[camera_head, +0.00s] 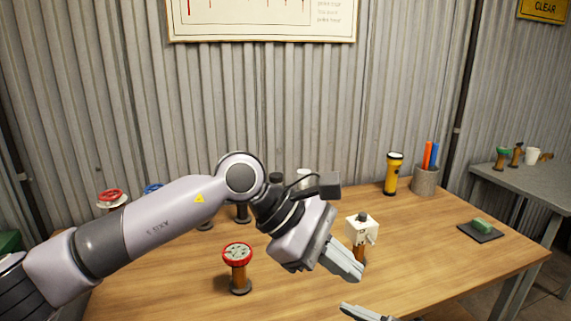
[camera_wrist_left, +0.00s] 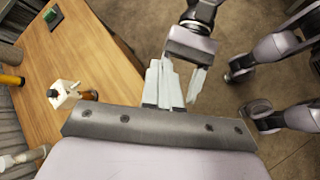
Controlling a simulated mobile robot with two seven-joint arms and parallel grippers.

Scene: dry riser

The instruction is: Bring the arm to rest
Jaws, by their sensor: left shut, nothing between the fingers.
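My left arm reaches in from the left in the head view, over the wooden table (camera_head: 420,258). Its gripper (camera_head: 352,268) is shut and empty, above the table's front part. In the left wrist view its fingers (camera_wrist_left: 163,84) lie together with nothing between them. Tips of my right gripper (camera_head: 362,313) show at the bottom edge of the head view. In the left wrist view my right gripper (camera_wrist_left: 196,78) is close beside the left fingers; whether they touch, and its opening, I cannot tell.
A red-wheeled valve (camera_head: 238,254) stands below my left arm. A white box-like fitting on a brown stem (camera_head: 362,229) stands just behind the left gripper. A yellow flashlight (camera_head: 393,174), pen cup (camera_head: 425,181) and green block on a dark pad (camera_head: 482,226) are farther right. The right front tabletop is clear.

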